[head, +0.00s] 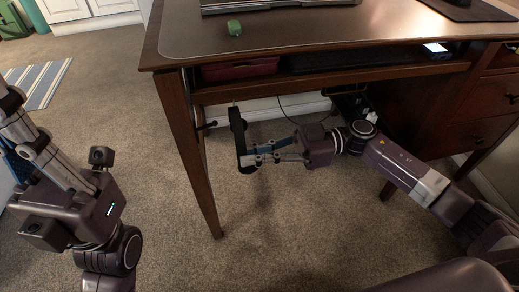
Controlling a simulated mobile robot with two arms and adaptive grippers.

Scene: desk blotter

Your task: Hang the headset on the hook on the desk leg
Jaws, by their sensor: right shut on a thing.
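The black headset (237,128) is held upright in the air just right of the desk's front left leg (190,150). My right gripper (250,157) reaches in from the right and is shut on the headset's lower part. A small dark hook (208,126) sticks out from the right side of that leg, below the desktop. The headset's upper part is close to the hook's right, with a small gap showing between them in this view. My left gripper (30,140) is at the left edge, away from the desk; its fingertips are not clear.
The desktop (300,40) overhangs the headset, with a shelf below holding a dark red item (240,69). Carpet (300,220) below is clear.

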